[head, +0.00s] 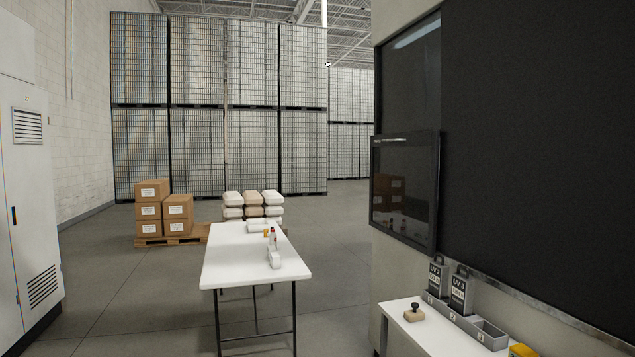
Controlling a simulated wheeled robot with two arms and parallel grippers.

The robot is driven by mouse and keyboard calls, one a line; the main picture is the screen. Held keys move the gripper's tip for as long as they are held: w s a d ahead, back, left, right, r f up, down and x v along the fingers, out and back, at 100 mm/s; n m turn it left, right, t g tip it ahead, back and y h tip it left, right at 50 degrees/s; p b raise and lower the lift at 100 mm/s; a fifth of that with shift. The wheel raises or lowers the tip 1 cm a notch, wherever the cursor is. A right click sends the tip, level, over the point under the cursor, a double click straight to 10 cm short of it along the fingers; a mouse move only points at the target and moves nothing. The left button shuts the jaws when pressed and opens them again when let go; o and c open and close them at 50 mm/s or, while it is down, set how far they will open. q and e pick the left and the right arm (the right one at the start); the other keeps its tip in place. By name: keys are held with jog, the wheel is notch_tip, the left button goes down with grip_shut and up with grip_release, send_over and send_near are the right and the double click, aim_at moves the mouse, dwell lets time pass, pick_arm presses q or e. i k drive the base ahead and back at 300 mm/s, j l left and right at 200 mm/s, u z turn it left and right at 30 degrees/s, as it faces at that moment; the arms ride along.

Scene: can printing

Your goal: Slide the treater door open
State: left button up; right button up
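The treater door appears to be the dark glass panel (405,190) in a black frame on the left part of the big machine at the right. Cartons and small items show as reflections or through the glass. Neither of my grippers is in view, and nothing touches the panel.
A white side table (450,338) below the machine holds a stamp (414,313), a grey tray (469,322) and black tags. A white table (246,259) with small bottles stands mid-floor. Cartons (149,212) are behind it, and a cabinet (28,200) is at left. Floor between is clear.

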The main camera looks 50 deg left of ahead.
aim_at(403, 168)
jog(key=u, duration=1.2)
jog(key=i+j, duration=0.2)
jog(key=i, duration=0.25)
